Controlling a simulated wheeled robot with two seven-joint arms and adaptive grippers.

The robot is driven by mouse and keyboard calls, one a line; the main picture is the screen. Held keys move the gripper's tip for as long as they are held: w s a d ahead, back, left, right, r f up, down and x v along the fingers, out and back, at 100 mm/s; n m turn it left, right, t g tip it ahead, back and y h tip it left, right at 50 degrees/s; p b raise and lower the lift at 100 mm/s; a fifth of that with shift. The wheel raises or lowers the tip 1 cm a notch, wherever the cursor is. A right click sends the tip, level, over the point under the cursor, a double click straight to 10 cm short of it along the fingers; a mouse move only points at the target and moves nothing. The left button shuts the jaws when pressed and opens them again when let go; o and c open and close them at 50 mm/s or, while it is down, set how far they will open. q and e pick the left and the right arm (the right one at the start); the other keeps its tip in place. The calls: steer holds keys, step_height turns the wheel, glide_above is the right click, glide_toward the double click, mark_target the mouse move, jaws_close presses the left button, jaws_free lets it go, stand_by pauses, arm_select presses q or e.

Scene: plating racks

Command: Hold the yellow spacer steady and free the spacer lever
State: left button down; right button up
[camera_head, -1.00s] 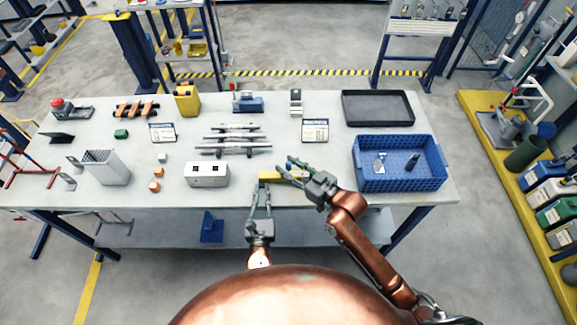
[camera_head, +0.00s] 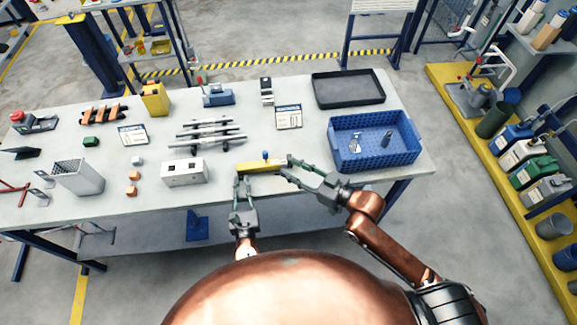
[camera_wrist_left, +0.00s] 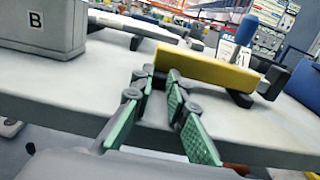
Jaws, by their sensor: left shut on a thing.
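The yellow spacer (camera_head: 262,167) is a long bar lying near the table's front edge, also seen in the left wrist view (camera_wrist_left: 205,69). A blue upright lever (camera_head: 265,155) stands near its middle in the head view; it shows behind the bar in the wrist view (camera_wrist_left: 246,30). My left gripper (camera_head: 245,176) is shut on the spacer's left end; its green-padded fingers (camera_wrist_left: 161,77) reach that end. My right gripper (camera_head: 286,166) is at the spacer's right end, its fingers parted, close to the lever. Whether it touches the spacer is unclear.
A white box (camera_head: 184,172) stands left of the spacer, and a rack of grey bars (camera_head: 207,136) lies behind it. A blue crate (camera_head: 375,167) stands to the right, near my right arm. A black tray (camera_head: 348,103) lies at the back right.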

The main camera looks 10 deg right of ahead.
arm_select(q)
steer(key=c, duration=1.8)
jaws_free()
